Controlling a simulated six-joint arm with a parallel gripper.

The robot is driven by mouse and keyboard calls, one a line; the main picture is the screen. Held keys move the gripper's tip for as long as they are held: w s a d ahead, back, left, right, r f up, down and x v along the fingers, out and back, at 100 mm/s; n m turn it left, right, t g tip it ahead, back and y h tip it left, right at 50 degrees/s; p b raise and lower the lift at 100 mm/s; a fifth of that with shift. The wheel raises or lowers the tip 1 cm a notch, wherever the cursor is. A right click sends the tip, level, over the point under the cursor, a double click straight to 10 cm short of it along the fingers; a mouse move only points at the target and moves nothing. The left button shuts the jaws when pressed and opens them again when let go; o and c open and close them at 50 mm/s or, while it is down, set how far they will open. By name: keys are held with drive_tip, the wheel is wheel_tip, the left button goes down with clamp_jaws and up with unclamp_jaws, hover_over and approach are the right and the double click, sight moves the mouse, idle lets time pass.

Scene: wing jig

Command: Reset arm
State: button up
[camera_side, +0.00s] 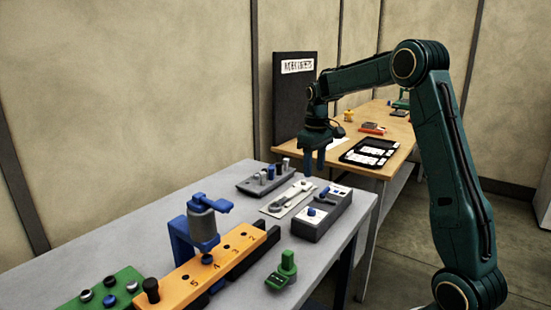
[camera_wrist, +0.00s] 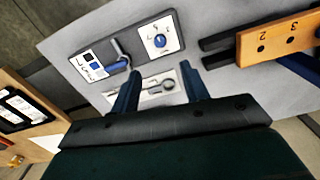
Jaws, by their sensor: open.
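My gripper (camera_side: 315,160) hangs at the end of my dark green arm, above the far right end of the grey table (camera_side: 130,237). In the wrist view my gripper (camera_wrist: 160,92) shows two blue fingers spread apart with nothing between them. Below it on the table lie a white plate with a grey wrench-like tool (camera_side: 288,198) and a grey control box with blue knobs (camera_side: 318,222). The wrist view also shows the control box (camera_wrist: 125,48) and the white plate (camera_wrist: 150,88), apart from the fingers.
An orange numbered jig (camera_side: 205,268) with a blue clamp (camera_side: 203,222) stands nearer the camera. A green device (camera_side: 282,270), a green block with knobs (camera_side: 103,295) and a grey peg block (camera_side: 266,180) are also on the table. A wooden table (camera_side: 375,160) bears a black tray (camera_side: 370,152).

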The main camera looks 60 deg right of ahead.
drive_tip(key=shift+r, duration=0.25)
drive_tip(key=s+a+r+t, duration=0.1)
drive_tip(key=s+a+r, duration=0.35)
drive_tip(key=a, duration=0.25)
drive_tip(key=s+a+r+t, duration=0.25)
drive_tip(key=s+a, duration=0.25)
drive_tip(key=a, duration=0.3)
drive_tip(key=s+a+f+t, duration=0.1)
drive_tip(key=s+a, duration=0.3)
drive_tip(key=s, duration=0.2)
drive_tip(key=s+a+f+n+t, duration=0.1)
drive_tip(key=s+a, duration=0.4)
drive_tip(key=s, duration=0.2)
drive_tip(key=shift+s, duration=0.3)
